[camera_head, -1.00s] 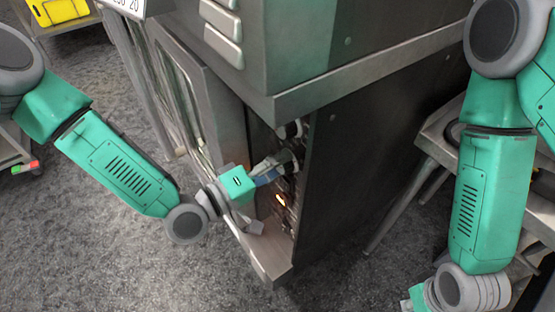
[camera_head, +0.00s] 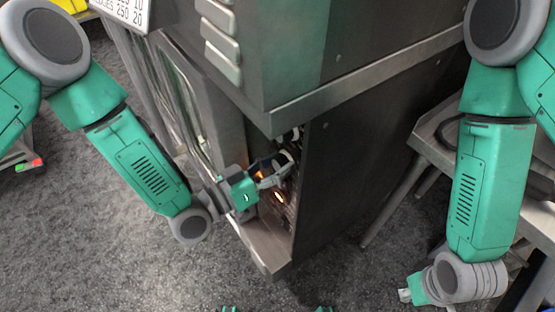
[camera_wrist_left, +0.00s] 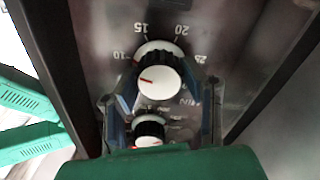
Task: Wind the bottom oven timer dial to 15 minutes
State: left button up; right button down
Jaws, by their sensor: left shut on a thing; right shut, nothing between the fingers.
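In the left wrist view a timer dial (camera_wrist_left: 160,84) with a white cap and black skirt sits on the oven's metal panel. Numbers 10, 15, 20 and 25 run around it. The red line on its cap points left, a little below the 10. My left gripper (camera_wrist_left: 161,98) has one finger on each side of this dial and is shut on it. A smaller white-capped knob (camera_wrist_left: 149,130) lies nearer the palm. In the head view my left gripper (camera_head: 274,170) reaches into the oven's recessed control panel, and the fingers partly hide the knobs. My right gripper (camera_head: 405,295) is shut and empty, low at the right.
The oven's dark side panel (camera_head: 362,160) stands right beside the recess, with a metal ledge (camera_head: 268,245) below it. A metal table (camera_head: 430,140) stands at the right. The grey floor is open at the lower left.

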pick_arm(q)
jog(key=m, duration=0.1)
jog(key=m+p, duration=0.1)
jog(key=m, duration=0.2)
jog(key=shift+s+f+m, duration=0.2)
jog(key=shift+f+m, duration=0.05)
jog(key=shift+m, duration=0.05)
jog(key=shift+m+p, duration=0.9)
jog(key=shift+m, duration=1.3)
jog(key=o, duration=0.9)
jog(key=shift+o, duration=1.2)
jog(key=shift+w+d, duration=0.1)
jog(key=shift+w, duration=0.05)
jog(key=shift+r, duration=0.1)
jog(key=v, duration=1.2)
